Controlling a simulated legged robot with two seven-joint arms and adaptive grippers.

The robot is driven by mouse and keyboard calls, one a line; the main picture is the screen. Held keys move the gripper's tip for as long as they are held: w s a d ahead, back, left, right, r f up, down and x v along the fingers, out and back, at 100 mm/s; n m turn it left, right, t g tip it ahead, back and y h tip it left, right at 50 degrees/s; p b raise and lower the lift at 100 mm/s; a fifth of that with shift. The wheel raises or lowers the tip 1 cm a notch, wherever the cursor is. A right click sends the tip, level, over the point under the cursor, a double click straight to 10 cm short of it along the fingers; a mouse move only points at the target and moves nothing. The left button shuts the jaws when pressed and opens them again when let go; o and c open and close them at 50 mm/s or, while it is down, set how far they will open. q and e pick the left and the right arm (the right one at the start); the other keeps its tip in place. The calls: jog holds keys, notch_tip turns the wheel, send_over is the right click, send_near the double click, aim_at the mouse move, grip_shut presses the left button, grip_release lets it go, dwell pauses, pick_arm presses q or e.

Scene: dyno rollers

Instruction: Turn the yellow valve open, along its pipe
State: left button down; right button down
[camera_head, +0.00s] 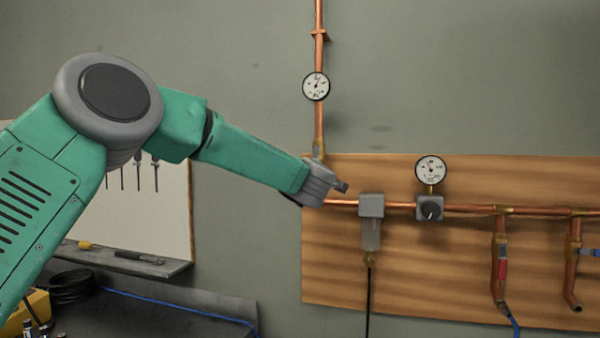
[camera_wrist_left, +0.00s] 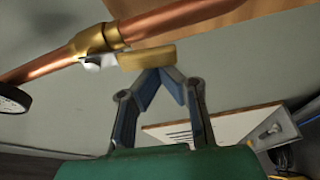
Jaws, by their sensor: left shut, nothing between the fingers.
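The yellow valve handle (camera_wrist_left: 148,56) shows in the left wrist view, joined by a pale stem to a brass fitting (camera_wrist_left: 97,38) on a copper pipe (camera_wrist_left: 165,21). In that picture the handle runs nearly parallel to the pipe. In the head view the brass fitting (camera_head: 319,147) is on the vertical pipe (camera_head: 319,50); the handle cannot be made out there. My left gripper (camera_wrist_left: 165,70) is shut and empty, its fingertips right at the handle's edge; whether they touch I cannot tell. It also shows in the head view (camera_head: 342,187). My right gripper is out of view.
A round gauge (camera_head: 316,86) is above the valve. A wooden board (camera_head: 400,270) carries a horizontal copper pipe (camera_head: 465,208), a filter (camera_head: 371,225), a regulator with gauge (camera_head: 430,170) and drop pipes. A workbench (camera_head: 150,315) and tool panel (camera_head: 140,215) are at lower left.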

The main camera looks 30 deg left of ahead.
pick_arm(q)
jog(key=shift+w+d+f+n, duration=0.15)
jog(key=shift+d+n, duration=0.3)
jog(key=shift+n, duration=0.35)
